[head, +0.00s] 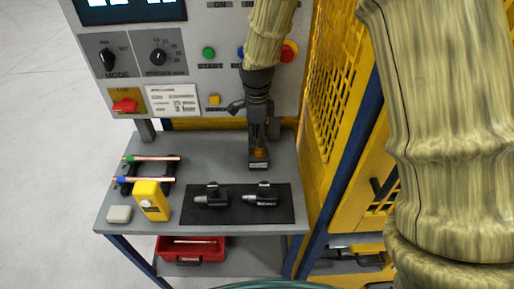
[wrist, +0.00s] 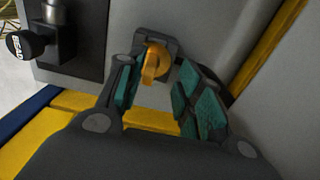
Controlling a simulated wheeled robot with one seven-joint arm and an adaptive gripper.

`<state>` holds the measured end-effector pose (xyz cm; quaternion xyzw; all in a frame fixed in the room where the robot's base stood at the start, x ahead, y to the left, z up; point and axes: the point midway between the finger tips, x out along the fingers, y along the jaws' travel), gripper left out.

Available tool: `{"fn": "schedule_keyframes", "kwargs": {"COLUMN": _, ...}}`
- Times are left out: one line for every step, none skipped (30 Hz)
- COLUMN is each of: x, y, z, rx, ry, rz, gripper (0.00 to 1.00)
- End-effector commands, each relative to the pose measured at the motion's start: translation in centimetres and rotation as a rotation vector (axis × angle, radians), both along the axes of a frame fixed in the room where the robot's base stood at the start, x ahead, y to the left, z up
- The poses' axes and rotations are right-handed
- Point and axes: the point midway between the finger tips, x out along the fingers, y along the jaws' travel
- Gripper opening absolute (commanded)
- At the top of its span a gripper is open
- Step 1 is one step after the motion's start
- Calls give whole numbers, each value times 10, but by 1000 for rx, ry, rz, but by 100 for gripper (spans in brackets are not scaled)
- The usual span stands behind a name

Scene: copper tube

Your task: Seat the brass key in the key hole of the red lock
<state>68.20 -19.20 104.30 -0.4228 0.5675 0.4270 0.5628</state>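The brass key (wrist: 155,62) sits at a small dark holder (wrist: 168,46) in the wrist view, with its yellow head between my fingertips. My gripper (wrist: 156,72) is open, with a finger on each side of the key. Gaps seem to show between the pads and the key; I see no clear contact. In the head view my gripper (head: 258,150) points down at the back right of the table, and a bit of the key (head: 259,153) shows there. The red lock (head: 125,105) seems to be the red piece on a yellow plate at the panel's lower left. Its key hole is too small to make out.
The control panel (head: 220,80) stands behind the table (head: 205,160). Two dark tools lie on a black mat (head: 280,215). A yellow cage (head: 335,90) borders the right.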

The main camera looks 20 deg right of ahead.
Motion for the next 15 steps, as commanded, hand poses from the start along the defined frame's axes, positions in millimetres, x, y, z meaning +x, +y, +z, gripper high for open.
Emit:
{"fn": "schedule_keyframes", "kwargs": {"x": -4, "y": 0, "z": -1, "rx": 1, "ry": 2, "rz": 1, "gripper": 36}}
{"fn": "schedule_keyframes", "kwargs": {"x": -5, "y": 0, "z": -4, "rx": 0, "ry": 1, "rz": 1, "gripper": 36}}
{"fn": "schedule_keyframes", "kwargs": {"x": -4, "y": 0, "z": -10, "rx": 1, "ry": 2, "rz": 1, "gripper": 36}}
{"fn": "schedule_keyframes", "kwargs": {"x": -3, "y": 0, "z": -13, "rx": 1, "ry": 2, "rz": 0, "gripper": 36}}
{"fn": "schedule_keyframes", "kwargs": {"x": -3, "y": 0, "z": -17, "rx": 0, "ry": 2, "rz": 0, "gripper": 36}}
{"fn": "schedule_keyframes", "kwargs": {"x": -2, "y": 0, "z": -21, "rx": 0, "ry": 3, "rz": 1, "gripper": 36}}
{"fn": "schedule_keyframes", "kwargs": {"x": -2, "y": 0, "z": -23, "rx": 0, "ry": 3, "rz": 1, "gripper": 36}}
{"fn": "schedule_keyframes", "kwargs": {"x": -1, "y": 0, "z": -26, "rx": 0, "ry": 3, "rz": 2, "gripper": 36}}
{"fn": "schedule_keyframes", "kwargs": {"x": 0, "y": 0, "z": -28, "rx": 0, "ry": 3, "rz": 2, "gripper": 36}}
{"fn": "schedule_keyframes", "kwargs": {"x": 0, "y": 0, "z": -30, "rx": 0, "ry": 3, "rz": 2, "gripper": 36}}
{"fn": "schedule_keyframes", "kwargs": {"x": 0, "y": 1, "z": -31, "rx": 0, "ry": 3, "rz": 2, "gripper": 36}}
{"fn": "schedule_keyframes", "kwargs": {"x": 0, "y": 1, "z": -32, "rx": 0, "ry": 3, "rz": 2, "gripper": 36}}
{"fn": "schedule_keyframes", "kwargs": {"x": 0, "y": 1, "z": -32, "rx": 0, "ry": 3, "rz": 2, "gripper": 36}}
{"fn": "schedule_keyframes", "kwargs": {"x": 0, "y": 1, "z": -32, "rx": 0, "ry": 3, "rz": 2, "gripper": 36}}
{"fn": "schedule_keyframes", "kwargs": {"x": 0, "y": 0, "z": -32, "rx": 0, "ry": 2, "rz": 2, "gripper": 36}}
